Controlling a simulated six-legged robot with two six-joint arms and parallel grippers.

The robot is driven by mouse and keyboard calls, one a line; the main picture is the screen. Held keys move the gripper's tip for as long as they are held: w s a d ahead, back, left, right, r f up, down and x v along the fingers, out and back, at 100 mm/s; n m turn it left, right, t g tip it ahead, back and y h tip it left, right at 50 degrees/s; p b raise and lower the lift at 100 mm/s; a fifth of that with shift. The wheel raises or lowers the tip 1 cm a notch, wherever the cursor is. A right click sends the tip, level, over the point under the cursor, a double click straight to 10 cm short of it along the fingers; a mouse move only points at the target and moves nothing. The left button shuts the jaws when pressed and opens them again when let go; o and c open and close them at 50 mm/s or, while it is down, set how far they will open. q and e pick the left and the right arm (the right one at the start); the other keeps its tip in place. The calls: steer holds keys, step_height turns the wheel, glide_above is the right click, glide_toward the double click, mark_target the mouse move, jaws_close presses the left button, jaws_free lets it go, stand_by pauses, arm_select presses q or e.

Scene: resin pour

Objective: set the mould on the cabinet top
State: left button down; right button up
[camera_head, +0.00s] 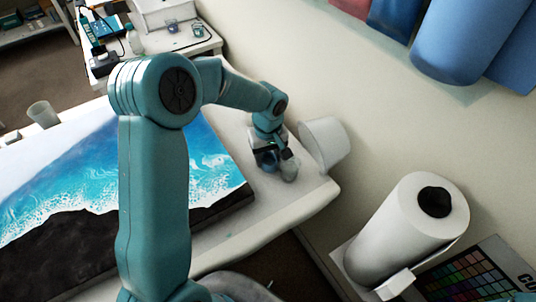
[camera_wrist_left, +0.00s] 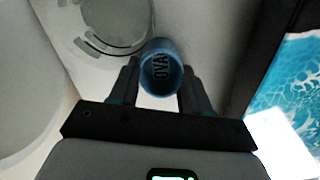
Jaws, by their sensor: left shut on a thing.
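My left gripper (camera_head: 274,157) is low over the right end of the white table in the head view. A clear round thing with a ring-shaped rim (camera_wrist_left: 115,20) lies just beyond the fingers there. In the head view a pale, clear thing (camera_head: 289,171) shows beside the gripper. I cannot make out a cabinet top for certain. My right gripper is not in view.
A white bucket (camera_head: 328,144) stands close right of the gripper. A blue and white wave panel with a dark edge (camera_head: 75,240) covers much of the table. A paper roll (camera_head: 405,230) and colour chart (camera_head: 470,275) are at lower right. A cluttered bench (camera_head: 190,40) is behind.

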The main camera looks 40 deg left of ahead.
arm_select(q)
steer(key=shift+s+r, duration=0.1)
steer(key=shift+s, duration=0.05)
steer(key=shift+a+f+b, duration=0.1)
steer(key=shift+f+b, duration=0.2)
steer(key=c, duration=0.5)
jaws_free()
steer(key=shift+w, duration=0.2)
steer(key=shift+s+r, duration=0.1)
